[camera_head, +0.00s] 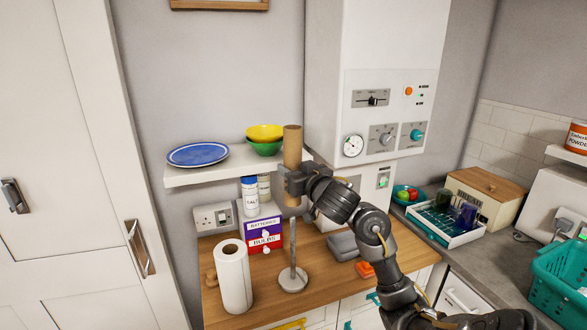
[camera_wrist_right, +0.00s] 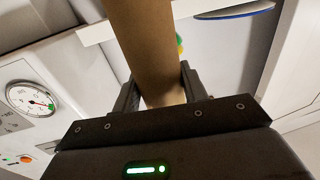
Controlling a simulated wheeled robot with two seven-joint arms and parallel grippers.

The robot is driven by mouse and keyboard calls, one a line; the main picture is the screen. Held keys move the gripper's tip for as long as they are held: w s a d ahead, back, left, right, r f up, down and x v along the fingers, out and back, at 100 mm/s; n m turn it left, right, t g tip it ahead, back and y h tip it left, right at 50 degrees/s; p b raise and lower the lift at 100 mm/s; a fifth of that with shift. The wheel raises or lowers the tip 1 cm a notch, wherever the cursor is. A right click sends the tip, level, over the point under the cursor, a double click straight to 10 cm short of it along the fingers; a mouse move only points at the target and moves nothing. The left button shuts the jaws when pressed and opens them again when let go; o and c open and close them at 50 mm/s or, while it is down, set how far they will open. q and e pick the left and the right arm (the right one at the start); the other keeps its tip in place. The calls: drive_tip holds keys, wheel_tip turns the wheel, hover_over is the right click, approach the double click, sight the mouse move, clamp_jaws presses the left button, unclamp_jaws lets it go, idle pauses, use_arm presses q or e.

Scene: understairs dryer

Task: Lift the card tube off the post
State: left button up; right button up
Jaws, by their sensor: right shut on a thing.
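The brown card tube (camera_head: 292,146) stands upright, high above the wooden worktop. My right gripper (camera_head: 291,183) is shut around its lower part; the tube also fills the middle of the right wrist view (camera_wrist_right: 152,55) between the two fingers (camera_wrist_right: 160,92). The thin grey post (camera_head: 293,245) stands on a round base below the tube, roughly in line with it. The tube's lower end shows near the level of the post's top; I cannot tell whether a small gap separates them. My left gripper is not in view.
A paper roll (camera_head: 233,277) stands left of the post. Boxes (camera_head: 263,236) and jars (camera_head: 250,196) stand behind it. A white shelf (camera_head: 215,172) holds a blue plate (camera_head: 198,154) and bowls (camera_head: 265,133) close to the tube. A white boiler (camera_head: 385,60) is at the right.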

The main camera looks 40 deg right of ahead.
wheel_tip(320, 180, down, 3)
drive_tip(key=b, duration=0.2)
drive_tip(key=shift+r+b, duration=0.1)
drive_tip(key=shift+b, duration=0.25)
drive_tip(key=shift+a, duration=0.15)
